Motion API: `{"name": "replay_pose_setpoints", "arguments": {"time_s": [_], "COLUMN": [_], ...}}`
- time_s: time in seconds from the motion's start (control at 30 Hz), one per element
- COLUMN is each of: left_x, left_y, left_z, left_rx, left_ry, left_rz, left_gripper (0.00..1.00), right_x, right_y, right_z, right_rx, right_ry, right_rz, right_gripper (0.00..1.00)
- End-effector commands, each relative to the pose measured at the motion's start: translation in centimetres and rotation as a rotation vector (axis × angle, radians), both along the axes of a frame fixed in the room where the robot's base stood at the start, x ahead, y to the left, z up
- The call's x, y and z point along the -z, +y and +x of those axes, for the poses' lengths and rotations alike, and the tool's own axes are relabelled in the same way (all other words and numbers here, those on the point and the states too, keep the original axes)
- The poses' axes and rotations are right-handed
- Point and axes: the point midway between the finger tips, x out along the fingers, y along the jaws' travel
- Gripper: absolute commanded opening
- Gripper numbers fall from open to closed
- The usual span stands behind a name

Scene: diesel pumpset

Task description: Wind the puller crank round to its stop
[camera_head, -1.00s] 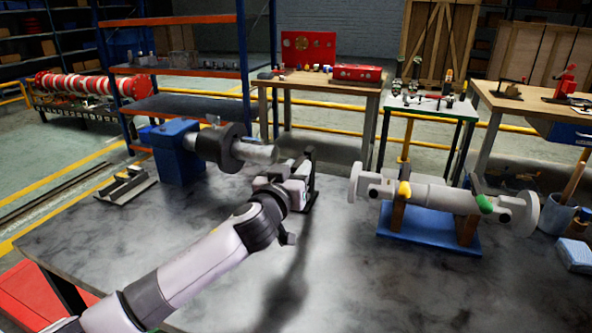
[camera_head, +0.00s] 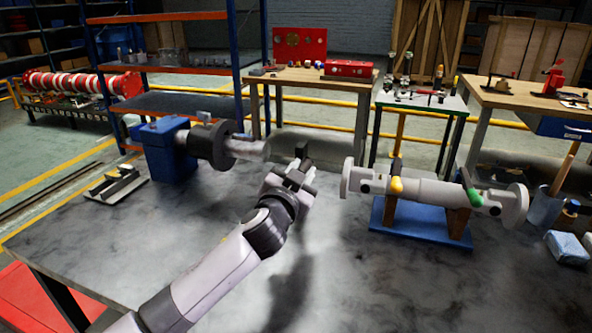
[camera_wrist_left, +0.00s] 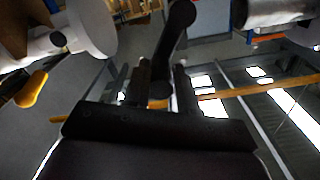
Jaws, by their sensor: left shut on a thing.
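The dark puller crank (camera_head: 302,151) shows only in part in the head view, at the fingers of my left gripper (camera_head: 298,171). In the left wrist view the crank (camera_wrist_left: 174,45) is a black arm with rounded ends. Its lower end lies between the two fingers of my left gripper (camera_wrist_left: 164,90), which is shut on it. Beside the gripper, to its left in the head view, is a blue block (camera_head: 171,147) with a dark round flange (camera_head: 214,145) and a grey shaft (camera_head: 250,148). The crank's joint is hard to make out. My right gripper is out of view.
To the right, a grey flanged pipe (camera_head: 430,190) with yellow and green handles rests on a blue stand (camera_head: 400,225). A metal bracket (camera_head: 116,184) lies at the left of the table. A container (camera_head: 545,207) stands at the right. The table's front middle is clear.

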Motion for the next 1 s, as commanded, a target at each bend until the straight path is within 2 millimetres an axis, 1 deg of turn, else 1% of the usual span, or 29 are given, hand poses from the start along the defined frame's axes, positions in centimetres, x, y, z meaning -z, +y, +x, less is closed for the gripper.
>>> {"name": "replay_pose_setpoints", "arguments": {"time_s": [0.13,0.3,0.77,0.8,0.83,0.87,1.0], "left_x": [0.22,0.32,0.34,0.34,0.34,0.34,0.37], "left_y": [-0.29,-0.47,-0.52,-0.52,-0.52,-0.52,-0.53], "left_z": [-0.08,-0.14,-0.16,-0.16,-0.16,-0.16,-0.16], "left_rx": [0.000,0.000,0.001,0.001,0.001,0.001,0.000], "left_ry": [-0.020,-0.033,-0.038,-0.037,-0.037,-0.037,-0.036], "left_rz": [0.062,0.098,0.110,0.109,0.109,0.109,0.109], "left_gripper": [0.00,0.00,0.00,0.39,0.49,0.52,0.52], "right_x": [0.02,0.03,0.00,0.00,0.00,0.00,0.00], "right_y": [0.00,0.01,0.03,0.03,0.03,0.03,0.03], "right_z": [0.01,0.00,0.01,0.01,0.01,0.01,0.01], "right_rx": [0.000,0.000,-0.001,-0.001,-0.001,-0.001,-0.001], "right_ry": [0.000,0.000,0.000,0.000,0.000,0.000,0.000], "right_rz": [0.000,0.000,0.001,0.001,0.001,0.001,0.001], "right_gripper": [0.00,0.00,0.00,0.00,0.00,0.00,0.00]}}
